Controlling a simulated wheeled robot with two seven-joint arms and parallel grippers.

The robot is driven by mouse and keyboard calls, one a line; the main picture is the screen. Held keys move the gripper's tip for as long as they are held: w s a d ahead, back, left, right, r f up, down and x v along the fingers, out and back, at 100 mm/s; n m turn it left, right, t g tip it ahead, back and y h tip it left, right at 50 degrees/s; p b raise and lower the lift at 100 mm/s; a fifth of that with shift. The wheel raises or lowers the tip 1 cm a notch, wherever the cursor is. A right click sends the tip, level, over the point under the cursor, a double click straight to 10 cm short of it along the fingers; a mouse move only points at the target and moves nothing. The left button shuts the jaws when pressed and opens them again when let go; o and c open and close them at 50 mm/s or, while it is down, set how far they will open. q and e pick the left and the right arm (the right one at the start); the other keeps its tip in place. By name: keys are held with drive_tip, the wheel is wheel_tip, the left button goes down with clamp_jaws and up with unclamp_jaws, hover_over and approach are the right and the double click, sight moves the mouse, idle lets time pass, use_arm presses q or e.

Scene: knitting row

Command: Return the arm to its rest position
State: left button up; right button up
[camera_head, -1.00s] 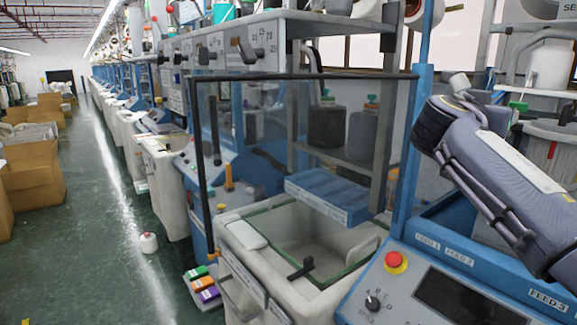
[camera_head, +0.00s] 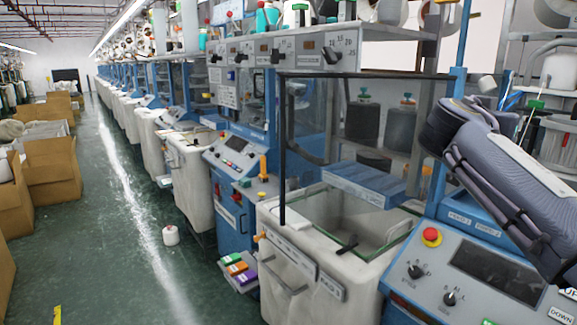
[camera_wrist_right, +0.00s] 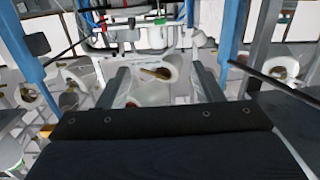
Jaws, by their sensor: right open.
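My right arm (camera_head: 500,170) comes in from the right edge of the head view, in front of the knitting machines. It is bent, with its dark rounded end up beside a blue post, and its gripper does not show there. In the right wrist view my right gripper (camera_wrist_right: 160,80) has its two grey fingers wide apart, with nothing between them. White cones and machine parts show beyond the fingers. My left arm and gripper are not in view.
A blue control panel with a red button (camera_head: 431,237) stands below my arm. A pale bin (camera_head: 345,275) with a clear guard (camera_head: 330,130) above is left of it. Cardboard boxes (camera_head: 55,170) line the aisle's left side. The green floor (camera_head: 110,250) is mostly clear, with a cone (camera_head: 170,235) on it.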

drive_tip(key=s+d+f+n+g+y, duration=0.1)
drive_tip(key=s+d+f+y, duration=0.1)
drive_tip(key=f, duration=0.4)
drive_tip(key=s+d+f+n+y, duration=0.1)
drive_tip(key=f+n+y, duration=0.1)
drive_tip(key=f, duration=0.3)
drive_tip(key=s+a+f+n+g+y, duration=0.1)
drive_tip(key=s+a+f+y, duration=0.2)
drive_tip(key=s+f, duration=0.5)
drive_tip(key=s+a+f+n+g+y, duration=0.2)
drive_tip(key=s+a+f+y, duration=0.2)
drive_tip(key=s+f, duration=0.3)
wheel_tip(320, 180, down, 4)
drive_tip(key=shift+s+r+n+y, duration=0.2)
drive_tip(key=shift+s+n+y, duration=0.15)
drive_tip(key=shift+y, duration=0.35)
drive_tip(key=s+a+f+y, duration=0.1)
drive_tip(key=s+a+f, duration=0.2)
drive_tip(key=s+a, duration=0.1)
drive_tip(key=s+a+f+n+y, duration=0.1)
drive_tip(key=s+a+f+y, duration=0.1)
drive_tip(key=s+a+f, duration=0.2)
drive_tip(key=s+a+f+n+g+y, duration=0.1)
drive_tip(key=s+a+f+y, duration=0.1)
drive_tip(key=s+a+f, duration=0.1)
drive_tip(key=shift+s+a+f, duration=0.35)
drive_tip(key=shift+s+a, duration=0.35)
drive_tip(key=shift+s, duration=0.1)
drive_tip(key=shift+c, duration=0.3)
